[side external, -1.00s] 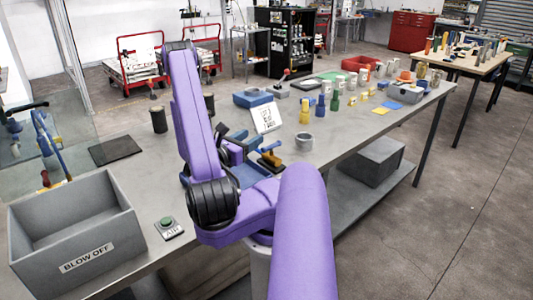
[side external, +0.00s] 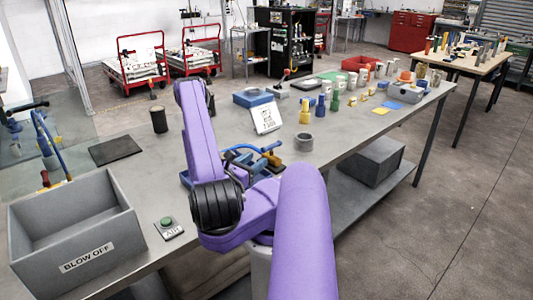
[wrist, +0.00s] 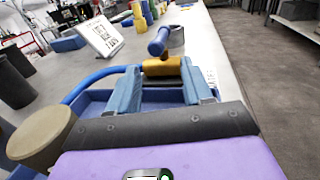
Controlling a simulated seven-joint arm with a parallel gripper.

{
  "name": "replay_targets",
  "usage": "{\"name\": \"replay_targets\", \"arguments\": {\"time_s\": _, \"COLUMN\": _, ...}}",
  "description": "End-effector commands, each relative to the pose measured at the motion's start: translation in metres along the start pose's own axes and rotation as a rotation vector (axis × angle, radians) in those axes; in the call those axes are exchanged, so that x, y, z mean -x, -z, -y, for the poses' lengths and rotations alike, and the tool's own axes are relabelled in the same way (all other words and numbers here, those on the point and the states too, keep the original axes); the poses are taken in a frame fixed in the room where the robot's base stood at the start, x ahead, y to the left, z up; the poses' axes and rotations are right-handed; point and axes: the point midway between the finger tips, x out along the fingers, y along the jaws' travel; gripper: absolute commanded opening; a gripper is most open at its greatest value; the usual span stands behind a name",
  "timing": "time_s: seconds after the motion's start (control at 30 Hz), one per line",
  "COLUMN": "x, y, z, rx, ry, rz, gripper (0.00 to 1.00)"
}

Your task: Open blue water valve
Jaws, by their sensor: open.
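The valve has a blue lever handle (side external: 268,148) on a brass body (side external: 272,161) and sits on the bench beside a blue tray (wrist: 92,103). In the wrist view the handle (wrist: 158,42) stands up and leans, just beyond my fingertips. The brass body (wrist: 161,66) shows between and past them. My gripper (wrist: 160,72) is open, with one light blue finger on each side of the valve's line. I cannot tell whether a finger touches it. In the side view my gripper is mostly hidden behind my purple arm.
A blue hose (side external: 238,148) curves beside the valve. A grey cup (side external: 303,143) and a white sign (side external: 265,117) stand close by. A grey bin (side external: 75,235) and a green button (side external: 167,222) are at the front left. A dark cylinder (side external: 159,120) stands at the left.

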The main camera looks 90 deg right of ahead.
Motion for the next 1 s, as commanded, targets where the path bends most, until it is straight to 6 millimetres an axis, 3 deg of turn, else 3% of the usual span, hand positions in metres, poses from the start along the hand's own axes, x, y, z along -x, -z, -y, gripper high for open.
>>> {"name": "replay_targets", "arguments": {"time_s": 0.1, "x": -0.025, "y": -0.002, "z": 0.002, "rx": -0.006, "ry": 0.011, "rz": 0.004, "gripper": 0.50}}
{"name": "replay_targets", "arguments": {"time_s": 0.33, "x": -0.055, "y": -0.002, "z": 0.002, "rx": -0.004, "ry": 0.008, "rz": 0.003, "gripper": 0.50}}
{"name": "replay_targets", "arguments": {"time_s": 0.77, "x": -0.066, "y": -0.002, "z": 0.002, "rx": -0.001, "ry": 0.005, "rz": 0.003, "gripper": 0.50}}
{"name": "replay_targets", "arguments": {"time_s": 0.8, "x": -0.066, "y": -0.002, "z": 0.002, "rx": -0.001, "ry": 0.005, "rz": 0.003, "gripper": 0.47}}
{"name": "replay_targets", "arguments": {"time_s": 0.93, "x": -0.066, "y": -0.002, "z": 0.002, "rx": -0.001, "ry": 0.005, "rz": 0.003, "gripper": 0.04}}
{"name": "replay_targets", "arguments": {"time_s": 1.0, "x": -0.066, "y": -0.002, "z": 0.002, "rx": -0.001, "ry": 0.006, "rz": 0.003, "gripper": 0.00}}
